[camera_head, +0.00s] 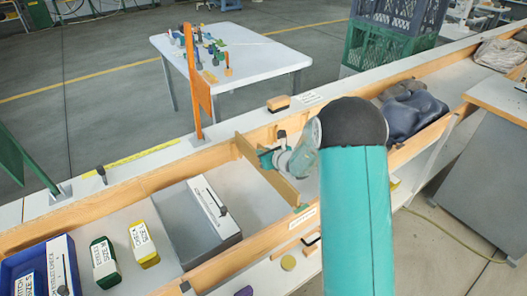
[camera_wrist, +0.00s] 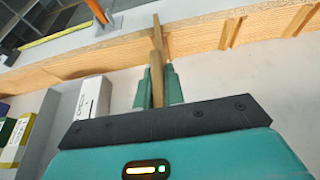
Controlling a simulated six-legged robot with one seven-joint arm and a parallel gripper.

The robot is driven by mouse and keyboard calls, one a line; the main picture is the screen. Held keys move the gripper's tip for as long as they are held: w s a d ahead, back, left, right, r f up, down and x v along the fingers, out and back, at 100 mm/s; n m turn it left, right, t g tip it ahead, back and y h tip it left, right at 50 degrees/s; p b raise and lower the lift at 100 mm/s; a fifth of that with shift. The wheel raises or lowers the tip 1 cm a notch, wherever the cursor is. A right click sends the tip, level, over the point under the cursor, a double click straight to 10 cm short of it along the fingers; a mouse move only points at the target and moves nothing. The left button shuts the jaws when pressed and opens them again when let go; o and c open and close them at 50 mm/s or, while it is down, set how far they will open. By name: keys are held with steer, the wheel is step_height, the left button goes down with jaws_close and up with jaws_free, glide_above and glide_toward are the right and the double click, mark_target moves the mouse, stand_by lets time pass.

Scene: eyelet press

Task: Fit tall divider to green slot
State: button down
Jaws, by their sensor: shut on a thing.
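My gripper (camera_head: 268,158) is shut on a wooden divider (camera_head: 284,189), a thin tan board held on edge across the long wooden trough. In the wrist view the divider (camera_wrist: 157,62) stands between the two green fingers of my gripper (camera_wrist: 157,78), its far end near the back wall. A small green piece (camera_head: 300,208) shows at the divider's near end by the front wall; I cannot tell whether it is the green slot's mark. Whether the divider's ends sit in any slot cannot be told. My arm hides part of the trough to the right.
A grey bin with a white box (camera_head: 210,207) lies left of the divider, with yellow (camera_head: 143,245) and green (camera_head: 104,262) boxes further left. An orange upright panel (camera_head: 198,80) stands behind the trough. A dark bag (camera_head: 412,112) lies at right. Wall cleats (camera_wrist: 231,33) show right of the divider.

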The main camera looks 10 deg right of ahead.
steer(key=shift+f, duration=3.5)
stand_by(0.5)
steer(key=c, duration=1.4)
jaws_free()
steer(key=shift+r, duration=0.1)
steer(key=shift+r, duration=2.4)
